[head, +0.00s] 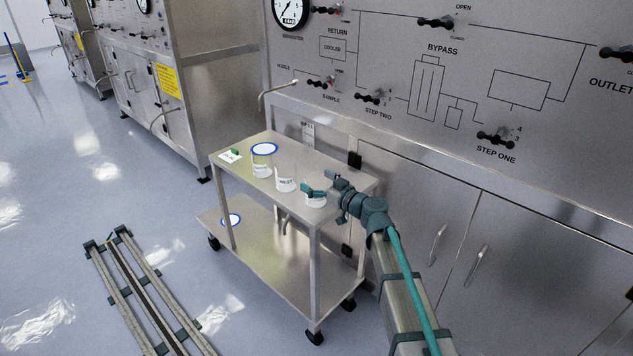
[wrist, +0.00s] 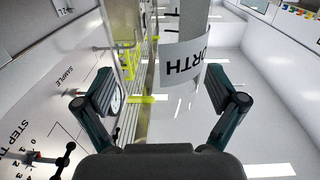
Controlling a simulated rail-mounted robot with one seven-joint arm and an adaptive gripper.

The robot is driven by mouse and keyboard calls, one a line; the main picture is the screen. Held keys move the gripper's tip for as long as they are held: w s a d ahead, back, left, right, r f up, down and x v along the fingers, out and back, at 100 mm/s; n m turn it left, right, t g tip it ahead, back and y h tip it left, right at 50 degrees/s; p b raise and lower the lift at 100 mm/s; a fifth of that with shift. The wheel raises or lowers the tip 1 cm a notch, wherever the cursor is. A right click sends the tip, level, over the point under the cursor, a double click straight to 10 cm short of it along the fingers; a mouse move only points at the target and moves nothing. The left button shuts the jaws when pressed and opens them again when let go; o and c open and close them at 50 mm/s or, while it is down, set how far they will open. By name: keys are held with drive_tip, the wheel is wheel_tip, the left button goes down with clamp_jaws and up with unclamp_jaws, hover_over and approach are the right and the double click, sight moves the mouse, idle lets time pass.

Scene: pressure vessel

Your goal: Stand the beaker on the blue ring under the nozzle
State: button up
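Three clear beakers with white labels stand on the cart's top shelf: a left one (head: 262,171), a middle one (head: 285,184) and a right one (head: 315,202). My gripper (head: 322,189) is at the right beaker, its fingers on either side. I cannot tell whether the fingers touch the glass. A blue ring (head: 265,146) lies at the shelf's far left, partly behind the left beaker. The bent nozzle (head: 277,89) hangs from the panel above it.
A second blue ring (head: 231,217) shows on the cart's lower shelf. A white card with a green item (head: 231,155) lies at the top shelf's left corner. The steel panel (head: 390,60) with valve handles rises behind the cart. The middle and left beakers stand between my gripper and the upper ring.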

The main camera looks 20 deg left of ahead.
drive_tip(key=shift+r+p, duration=0.2)
drive_tip(key=shift+p, duration=1.05)
